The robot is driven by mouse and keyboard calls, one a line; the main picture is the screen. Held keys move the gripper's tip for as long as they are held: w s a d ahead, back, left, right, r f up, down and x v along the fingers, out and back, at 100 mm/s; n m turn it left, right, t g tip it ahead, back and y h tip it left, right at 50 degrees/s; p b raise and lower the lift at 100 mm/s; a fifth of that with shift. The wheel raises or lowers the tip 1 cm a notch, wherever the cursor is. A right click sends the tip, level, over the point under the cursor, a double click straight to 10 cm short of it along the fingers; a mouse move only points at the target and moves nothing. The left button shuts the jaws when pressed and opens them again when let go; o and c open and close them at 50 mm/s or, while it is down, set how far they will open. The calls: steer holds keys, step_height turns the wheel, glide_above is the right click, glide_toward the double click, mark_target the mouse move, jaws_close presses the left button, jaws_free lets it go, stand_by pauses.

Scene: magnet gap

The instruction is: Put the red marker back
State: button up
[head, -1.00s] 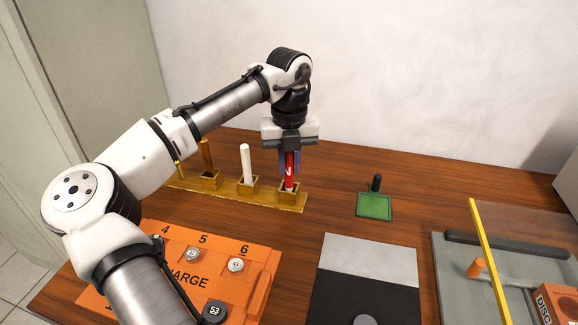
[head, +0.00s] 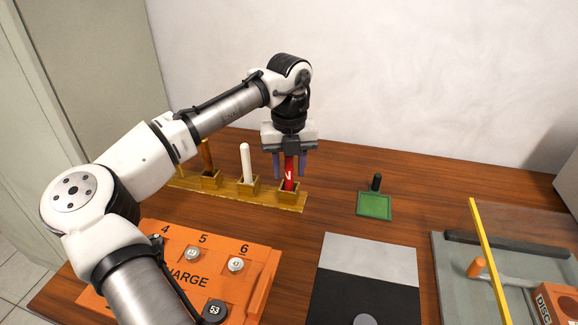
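The red marker (head: 289,172) stands upright in the rightmost holder (head: 289,197) of a yellow wooden rack (head: 235,194). My gripper (head: 290,171) is directly above and around the marker, pointing down. Its two purple-blue fingers are spread apart, with gaps on both sides of the marker. The marker's top end is hidden by the gripper body. A white marker (head: 245,161) stands in the holder to its left, and a brown one (head: 207,156) stands further left. The rack's left end is partly hidden by my arm.
An orange box (head: 255,293) with numbered knobs is in front of the rack. A green pad with a black handle (head: 375,204) lies to the right. A black and light grey panel (head: 365,278) and a grey tray with a yellow bar (head: 484,250) are at the front right.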

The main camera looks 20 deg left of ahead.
step_height(320, 180, up, 12)
steer(key=shift+r, duration=0.1)
steer(key=shift+s, duration=0.1)
stand_by(0.7)
